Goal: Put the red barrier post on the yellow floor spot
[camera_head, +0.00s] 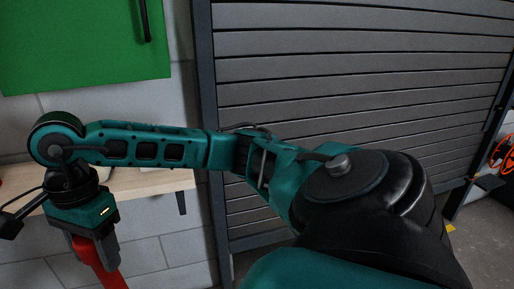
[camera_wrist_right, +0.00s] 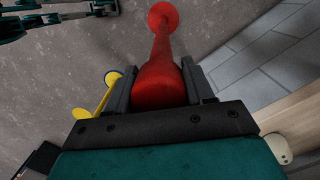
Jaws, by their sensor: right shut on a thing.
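My right gripper (camera_head: 96,250) hangs at the lower left of the head view, with its fingers pointing down. It is shut on the red barrier post (camera_head: 108,278), which runs out of the bottom of that view. In the right wrist view the post (camera_wrist_right: 164,60) sits between the two fingers (camera_wrist_right: 160,85) and ends in a round red disc away from the gripper. A small yellow patch (camera_head: 450,229) on the floor at the right of the head view may be part of the yellow floor spot; my arm is beside it. My left gripper is not in view.
A wooden bench (camera_head: 150,181) stands behind my right gripper, and its edge (camera_wrist_right: 295,125) shows at the right of the wrist view. A thin yellow bar (camera_wrist_right: 104,96) with round ends is near the left finger. A grey slatted shutter (camera_head: 350,80) and a green panel (camera_head: 85,45) are behind.

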